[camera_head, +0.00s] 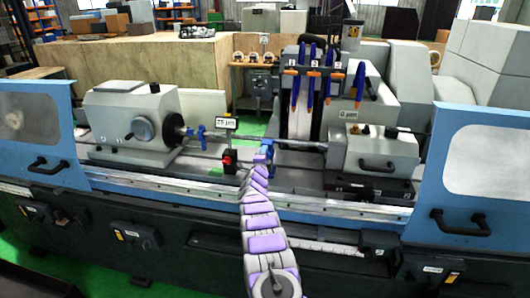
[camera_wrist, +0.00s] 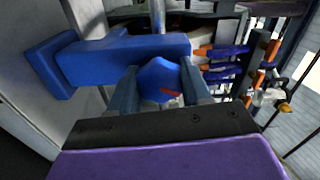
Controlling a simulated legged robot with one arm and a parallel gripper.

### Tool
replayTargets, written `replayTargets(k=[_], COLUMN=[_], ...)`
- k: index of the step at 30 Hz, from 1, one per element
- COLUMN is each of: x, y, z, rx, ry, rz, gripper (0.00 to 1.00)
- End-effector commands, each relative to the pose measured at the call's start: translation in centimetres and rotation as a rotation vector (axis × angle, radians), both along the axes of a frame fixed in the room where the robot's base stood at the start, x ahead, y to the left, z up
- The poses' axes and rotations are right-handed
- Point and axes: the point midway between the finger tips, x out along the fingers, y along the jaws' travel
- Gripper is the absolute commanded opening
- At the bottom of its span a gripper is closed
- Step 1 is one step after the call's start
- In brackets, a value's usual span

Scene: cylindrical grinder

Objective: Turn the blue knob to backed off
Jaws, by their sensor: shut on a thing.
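The blue knob (camera_wrist: 160,80) is in the middle of the wrist view, with a red mark on its lower right face. My gripper (camera_wrist: 163,88) is shut on it, one dark finger on each side. A blue bar-shaped bracket (camera_wrist: 130,58) lies just behind and to the left of the knob. In the head view my gripper (camera_head: 266,145) is at the end of my outstretched arm, at blue parts by the workpiece bar. The knob is too small to make out there. A display reading "75 µm" (camera_head: 227,123) stands to the left of my gripper.
A red button on a black box (camera_head: 229,159) is close left of my gripper. Blue and orange hoses (camera_head: 298,78) hang above by the wheel. The grey headstock (camera_head: 128,120) is left, the tailstock block (camera_head: 375,150) right. Open blue doors (camera_head: 485,165) flank the machine.

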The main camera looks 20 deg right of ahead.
Motion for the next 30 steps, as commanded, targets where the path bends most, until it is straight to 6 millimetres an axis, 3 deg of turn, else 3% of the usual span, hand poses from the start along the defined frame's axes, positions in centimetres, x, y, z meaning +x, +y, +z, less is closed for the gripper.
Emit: replayTargets(k=[15, 30], x=[0.03, 0.04], y=[0.25, 0.27], z=[-0.66, -0.9], rx=[-0.316, -0.399], ry=[0.224, 0.283], rz=[0.007, 0.008], gripper=[0.17, 0.18])
